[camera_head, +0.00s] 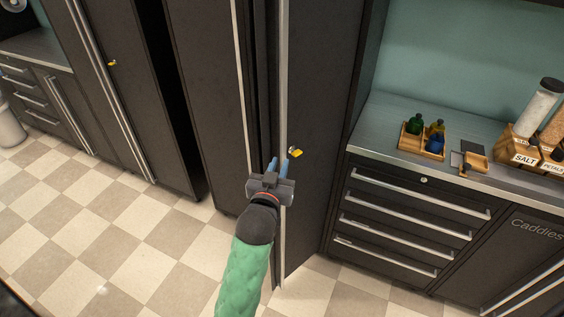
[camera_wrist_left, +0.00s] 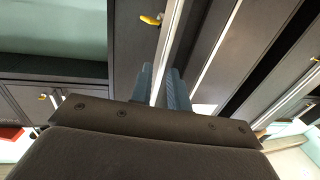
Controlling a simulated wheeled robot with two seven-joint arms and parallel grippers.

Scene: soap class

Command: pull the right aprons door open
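The tall dark cabinet's right door (camera_head: 318,130) has a long vertical silver handle (camera_head: 283,70) and a small yellow key or tag (camera_head: 296,153). This door stands ajar, its handle edge swung out past the left door (camera_head: 205,90). My left gripper (camera_head: 279,165) is at the handle, with its blue fingers on either side of it. In the left wrist view the fingers (camera_wrist_left: 160,86) look closed on the handle (camera_wrist_left: 168,45), which runs between them. The yellow key (camera_wrist_left: 150,19) shows beside it. My right gripper is not in view.
A counter with drawers (camera_head: 405,220) stands right of the door, holding a wooden tray of bottles (camera_head: 420,143) and a salt container (camera_head: 535,108). Another tall cabinet (camera_head: 120,90) is on the left. The checkered floor (camera_head: 120,240) is clear in front.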

